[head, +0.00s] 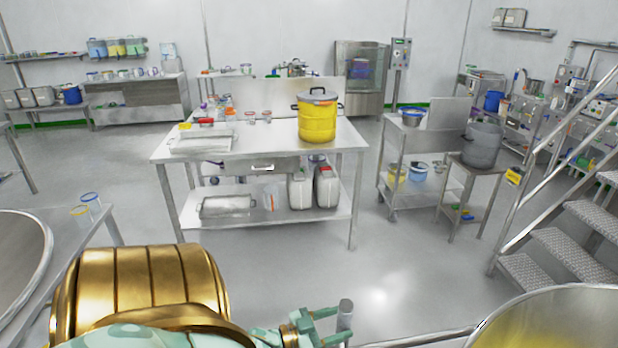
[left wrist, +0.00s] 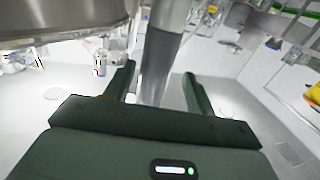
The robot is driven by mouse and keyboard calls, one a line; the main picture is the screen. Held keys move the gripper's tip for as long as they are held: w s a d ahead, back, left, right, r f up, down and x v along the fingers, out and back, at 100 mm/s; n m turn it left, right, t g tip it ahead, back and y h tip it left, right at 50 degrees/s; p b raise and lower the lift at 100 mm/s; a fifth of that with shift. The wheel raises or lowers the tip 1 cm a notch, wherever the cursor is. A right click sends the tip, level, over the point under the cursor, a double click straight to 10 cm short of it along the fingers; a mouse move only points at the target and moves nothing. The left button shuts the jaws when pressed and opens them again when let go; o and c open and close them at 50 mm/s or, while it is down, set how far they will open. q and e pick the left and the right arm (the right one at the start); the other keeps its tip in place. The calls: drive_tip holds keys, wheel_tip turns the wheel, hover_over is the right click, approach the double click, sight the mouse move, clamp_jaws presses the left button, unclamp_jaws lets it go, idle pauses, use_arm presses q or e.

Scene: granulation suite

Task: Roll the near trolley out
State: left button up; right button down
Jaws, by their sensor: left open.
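The near trolley shows at the bottom right of the head view as a large round steel bowl (head: 560,325) with yellow material inside. A steel rail (head: 420,339) runs left from it towards a short upright steel post (head: 345,316). My left gripper (head: 330,326), pale green, is at this post with its jaws apart. In the left wrist view the post (left wrist: 160,65) stands between the two dark green fingers of the gripper (left wrist: 158,85), with a gap on each side. A steel bowl (left wrist: 65,15) hangs over the upper left there. The trolley's wheels are hidden. My right gripper is not in view.
A steel table (head: 260,150) with a yellow drum (head: 318,117) stands ahead. Metal stairs (head: 560,250) rise at the right, near the bowl. Another round vessel (head: 25,250) is at the left edge.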

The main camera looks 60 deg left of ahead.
use_arm(q)
drive_tip(key=s+a, duration=0.3)
drive_tip(key=s, duration=1.1)
drive_tip(key=shift+s+b, duration=0.25)
drive_tip(key=shift+b, duration=0.1)
drive_tip(key=shift+a+f, duration=0.1)
